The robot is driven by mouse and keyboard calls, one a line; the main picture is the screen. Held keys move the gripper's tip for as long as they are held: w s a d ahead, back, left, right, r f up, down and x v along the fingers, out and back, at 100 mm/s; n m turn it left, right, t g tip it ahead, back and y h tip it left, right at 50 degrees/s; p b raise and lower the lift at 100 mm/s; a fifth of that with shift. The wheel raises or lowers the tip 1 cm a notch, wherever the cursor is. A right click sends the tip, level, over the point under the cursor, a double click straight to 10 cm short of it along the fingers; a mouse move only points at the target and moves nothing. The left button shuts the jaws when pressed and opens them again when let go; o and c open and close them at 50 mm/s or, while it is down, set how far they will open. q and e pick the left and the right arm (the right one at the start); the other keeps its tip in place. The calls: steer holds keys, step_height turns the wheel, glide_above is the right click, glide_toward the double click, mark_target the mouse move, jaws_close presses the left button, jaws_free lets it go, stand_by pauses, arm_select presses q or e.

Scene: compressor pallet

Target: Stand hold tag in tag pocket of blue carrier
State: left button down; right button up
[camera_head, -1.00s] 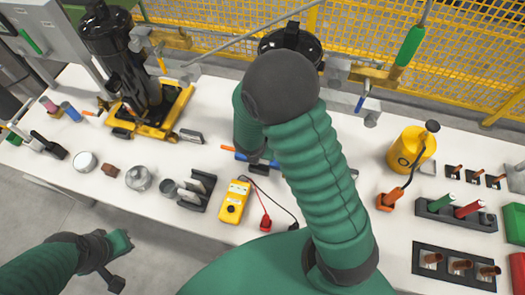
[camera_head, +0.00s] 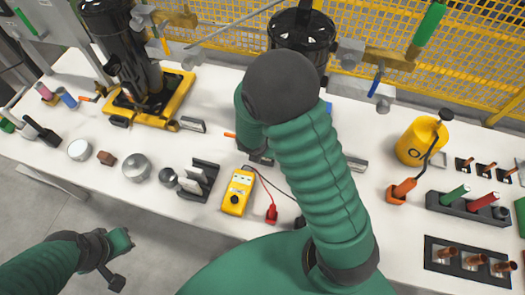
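I cannot make out the hold tag or its pocket. A small blue edge (camera_head: 328,108) shows just right of my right arm in the head view; whether it is part of the blue carrier I cannot tell. My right arm bends across the middle of the bench and hides what lies behind it. Its gripper is hidden, with only a dark part (camera_head: 262,158) visible below the bend. My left gripper (camera_head: 117,262) hangs over the grey floor, left of and in front of the bench, apart from everything; its opening is unclear.
A yellow multimeter (camera_head: 238,191) with red and black leads and a dark rack (camera_head: 201,181) lie left of my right arm. A black compressor stands on a yellow base (camera_head: 178,100). A yellow bottle (camera_head: 422,140) and dark holders (camera_head: 467,207) stand right. Yellow mesh closes the back.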

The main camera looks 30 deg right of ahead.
steer(key=o, duration=1)
arm_select(q)
steer(key=shift+s+d+r, duration=0.1)
steer(key=shift+d, duration=0.35)
arm_select(e)
steer(key=o, duration=0.4)
steer(key=shift+d+f, duration=0.1)
steer(key=shift+d, duration=0.3)
arm_select(q)
steer(key=shift+a, duration=0.25)
arm_select(e)
steer(key=shift+a, duration=0.2)
steer(key=shift+c, duration=0.3)
steer(key=shift+c, duration=1.4)
arm_select(q)
steer(key=shift+d, duration=0.1)
arm_select(e)
steer(key=shift+d, duration=0.1)
